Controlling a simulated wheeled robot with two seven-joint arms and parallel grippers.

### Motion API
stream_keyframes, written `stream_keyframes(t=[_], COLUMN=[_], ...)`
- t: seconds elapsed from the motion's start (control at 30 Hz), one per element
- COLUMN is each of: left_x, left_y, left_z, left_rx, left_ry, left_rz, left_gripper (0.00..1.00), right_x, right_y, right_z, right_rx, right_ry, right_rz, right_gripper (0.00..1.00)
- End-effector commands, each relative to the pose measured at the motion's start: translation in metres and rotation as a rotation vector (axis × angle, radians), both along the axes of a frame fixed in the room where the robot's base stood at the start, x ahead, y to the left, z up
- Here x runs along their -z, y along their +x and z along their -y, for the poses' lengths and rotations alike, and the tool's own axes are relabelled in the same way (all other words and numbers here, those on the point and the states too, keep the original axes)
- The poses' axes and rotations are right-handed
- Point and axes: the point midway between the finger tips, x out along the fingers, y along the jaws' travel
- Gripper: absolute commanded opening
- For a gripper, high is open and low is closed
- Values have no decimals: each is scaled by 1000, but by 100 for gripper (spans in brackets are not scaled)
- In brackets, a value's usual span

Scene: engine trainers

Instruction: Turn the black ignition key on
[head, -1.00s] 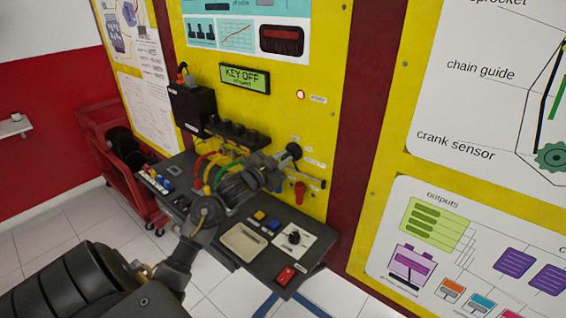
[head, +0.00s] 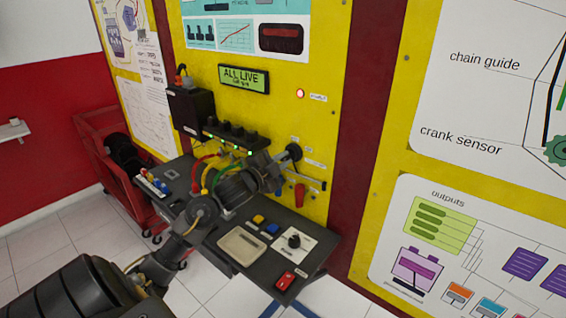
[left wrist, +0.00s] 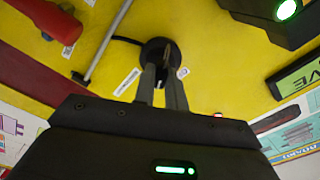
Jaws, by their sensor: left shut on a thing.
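The black ignition key (left wrist: 165,60) sits in a round black switch on the yellow panel. The switch also shows in the head view (head: 293,152). My left gripper (head: 284,160) reaches to it from the left. In the left wrist view its two fingers (left wrist: 163,75) are shut on the key, which they mostly hide. The display (head: 244,79) above reads "ALL LIVE", with a smaller line under it that is hard to read. My right gripper is not in view.
A dark shelf (head: 215,262) juts from the panel below, with a tray, buttons, a knob and a red switch (head: 285,281). Coloured cables (head: 207,175) run beside my left arm. A red lever (head: 299,194) and a grey rod (left wrist: 108,42) are close to the key.

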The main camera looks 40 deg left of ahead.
Motion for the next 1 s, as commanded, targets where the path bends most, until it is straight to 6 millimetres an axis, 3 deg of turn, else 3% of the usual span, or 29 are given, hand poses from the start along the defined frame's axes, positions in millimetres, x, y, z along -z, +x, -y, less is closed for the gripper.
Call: stream_keyframes(t=[0.37,0.4,0.53,0.87,1.0], left_x=[1,1,0,1,3], left_y=[0,0,0,-2,-18], left_z=[0,0,0,0,0], left_rx=[0,0,0,0,0], left_ry=[6,6,5,5,7], left_rz=[-2,-2,-1,-1,-2], left_gripper=[0,17,34,35,35], right_x=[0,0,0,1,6], right_y=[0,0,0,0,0], right_z=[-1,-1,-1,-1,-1], right_rx=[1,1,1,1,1], right_ry=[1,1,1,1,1], right_rz=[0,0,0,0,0], right_gripper=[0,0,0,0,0])
